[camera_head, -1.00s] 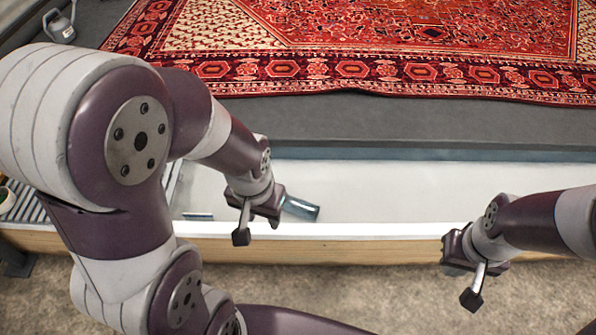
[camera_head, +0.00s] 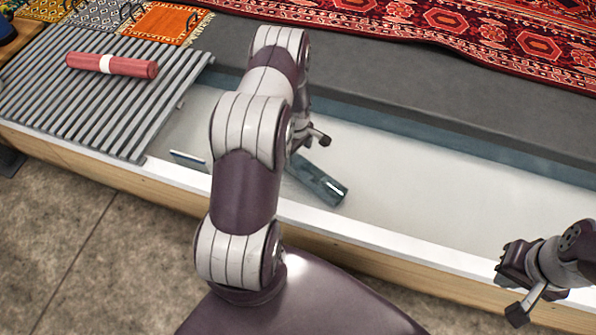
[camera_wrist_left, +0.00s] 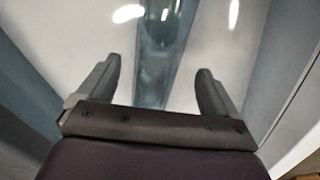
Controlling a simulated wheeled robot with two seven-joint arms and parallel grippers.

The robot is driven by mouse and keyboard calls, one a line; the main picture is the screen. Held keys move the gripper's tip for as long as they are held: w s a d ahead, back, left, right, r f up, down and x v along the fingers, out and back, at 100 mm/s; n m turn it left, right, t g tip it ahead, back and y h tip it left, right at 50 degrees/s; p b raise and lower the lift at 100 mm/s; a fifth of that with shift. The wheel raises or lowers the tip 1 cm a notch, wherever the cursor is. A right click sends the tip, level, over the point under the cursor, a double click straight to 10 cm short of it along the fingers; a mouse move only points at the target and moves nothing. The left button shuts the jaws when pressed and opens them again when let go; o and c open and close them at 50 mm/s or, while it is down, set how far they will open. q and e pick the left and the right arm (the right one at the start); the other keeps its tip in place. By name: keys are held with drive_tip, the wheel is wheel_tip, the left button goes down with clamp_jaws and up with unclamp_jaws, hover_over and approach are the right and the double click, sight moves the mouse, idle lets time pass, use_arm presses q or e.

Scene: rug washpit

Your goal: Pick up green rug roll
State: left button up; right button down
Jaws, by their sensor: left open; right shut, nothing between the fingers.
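A dark teal-green roll (camera_head: 318,180), which looks like the green rug roll, lies slantwise in the pale trough. Its upper left end is hidden behind my left arm. My left gripper (camera_head: 318,138) is mostly hidden by its arm and is over the trough near that end. In the left wrist view my left gripper (camera_wrist_left: 160,72) is open, with the teal roll (camera_wrist_left: 152,60) running between its fingers in the picture. The fingers do not visibly grip it. My right gripper (camera_head: 518,287) is shut and empty by the trough's front edge at the lower right.
A red roll with a white band (camera_head: 112,65) lies on a slatted rack (camera_head: 95,110) at the left. A small blue-and-white thing (camera_head: 187,158) is near the front rim. Patterned rugs (camera_head: 480,25) lie behind the trough. The trough's right part (camera_head: 440,190) is clear.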

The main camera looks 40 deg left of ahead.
sight(298, 161)
use_arm(q)
drive_tip(key=f+b, duration=0.1)
drive_tip(key=f, duration=0.1)
drive_tip(key=f+b, duration=0.2)
drive_tip(key=f, duration=0.1)
drive_tip(key=f+b, duration=0.1)
drive_tip(key=f, duration=0.1)
drive_tip(key=shift+w+d+f+b, duration=0.1)
drive_tip(key=shift+d+f+b, duration=0.15)
drive_tip(key=shift+b, duration=0.1)
drive_tip(key=shift+r, duration=0.25)
clamp_jaws()
